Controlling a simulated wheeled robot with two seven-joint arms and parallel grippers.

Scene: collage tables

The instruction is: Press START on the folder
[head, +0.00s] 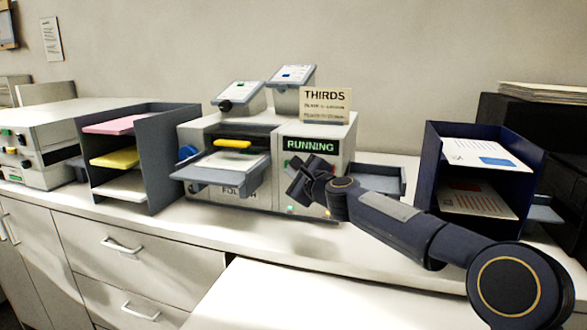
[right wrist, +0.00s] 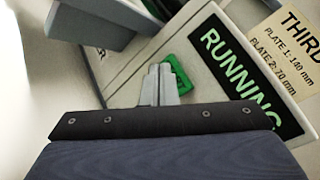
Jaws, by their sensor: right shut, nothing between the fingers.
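The folder (head: 215,130) is a grey machine on the counter, with its front tray (head: 215,181) holding a white sheet. Its display (head: 310,145) reads RUNNING in green, and it also shows in the right wrist view (right wrist: 245,75). My right gripper (head: 297,168) is at the folder's front panel, just below the display. In the right wrist view its shut, empty fingertips (right wrist: 162,80) are at a green-framed button (right wrist: 181,75) and partly cover it. Whether they touch it is unclear, and no label on the button is readable. My left gripper is out of view.
A card reading THIRDS (head: 326,105) stands on top of the folder. A grey rack (head: 162,160) with coloured paper is to the left, and a dark blue rack (head: 432,165) with printed sheets is to the right. The counter's front strip (head: 150,228) is clear.

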